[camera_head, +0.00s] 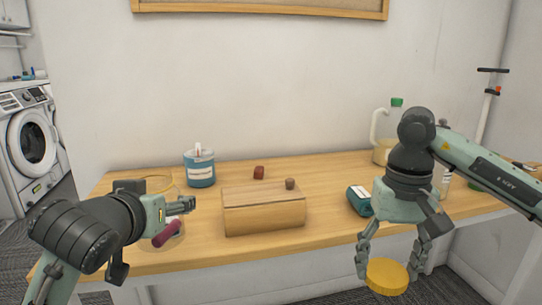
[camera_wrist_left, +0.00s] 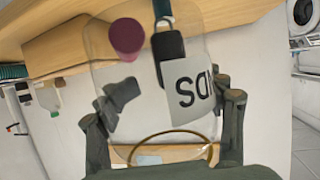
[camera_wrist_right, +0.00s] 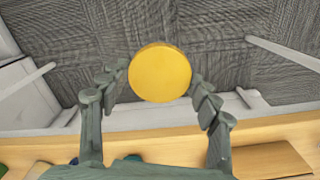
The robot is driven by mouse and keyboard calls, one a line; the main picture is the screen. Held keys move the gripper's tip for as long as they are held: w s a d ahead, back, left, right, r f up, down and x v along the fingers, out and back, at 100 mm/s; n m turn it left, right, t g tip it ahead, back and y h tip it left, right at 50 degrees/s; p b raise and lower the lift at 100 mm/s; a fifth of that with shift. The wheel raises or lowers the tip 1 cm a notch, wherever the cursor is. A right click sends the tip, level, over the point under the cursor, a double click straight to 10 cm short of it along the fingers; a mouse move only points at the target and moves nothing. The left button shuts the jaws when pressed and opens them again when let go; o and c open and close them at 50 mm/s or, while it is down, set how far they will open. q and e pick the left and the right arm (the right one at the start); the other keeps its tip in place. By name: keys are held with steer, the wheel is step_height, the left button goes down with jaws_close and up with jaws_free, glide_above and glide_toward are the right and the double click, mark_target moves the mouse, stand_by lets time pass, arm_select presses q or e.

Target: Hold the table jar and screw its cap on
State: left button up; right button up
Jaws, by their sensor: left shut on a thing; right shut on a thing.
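The table jar (camera_head: 160,186) is clear with a yellowish rim, at the left end of the table; its rim also shows in the left wrist view (camera_wrist_left: 213,147). My left gripper (camera_head: 168,215) is shut around the jar's side, its fingers on either side of the clear wall in the left wrist view. Whether the jar touches the table is hard to tell. The round yellow cap (camera_head: 387,277) is in my right gripper (camera_wrist_right: 160,84), which is shut on its edge from both sides. The cap hangs low, in front of the table's front edge, well to the right of the jar.
A wooden box (camera_head: 262,213) stands mid-table, between the arms. A teal container (camera_head: 200,173) and a small red-brown piece (camera_head: 259,172) stand behind. A teal item (camera_head: 358,201) lies near my right arm. A green-capped jug (camera_head: 381,148) stands at the back right.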

arm_select(q)
steer(key=shift+s+d+f, duration=0.35)
steer(key=shift+s+d, duration=0.1)
steer(key=shift+d, duration=0.05)
arm_select(e)
steer(key=shift+w+a+r+n, duration=0.1)
steer(key=shift+a+r+n, duration=0.15)
steer(key=shift+a+n, duration=0.4)
arm_select(q)
steer(key=s+d+f+m+g+h, duration=0.1)
steer(key=s+d+f+m+h, duration=0.3)
steer(key=d+f, duration=0.2)
steer(key=s+d+f+m+g+h, duration=0.2)
steer(key=s+d+f+m+h, duration=0.2)
steer(key=d+f, duration=0.3)
step_height(320, 180, down, 2)
steer(key=shift+s+d+f+h, duration=0.15)
steer(key=shift+d+h, duration=0.1)
steer(key=shift+h, duration=0.35)
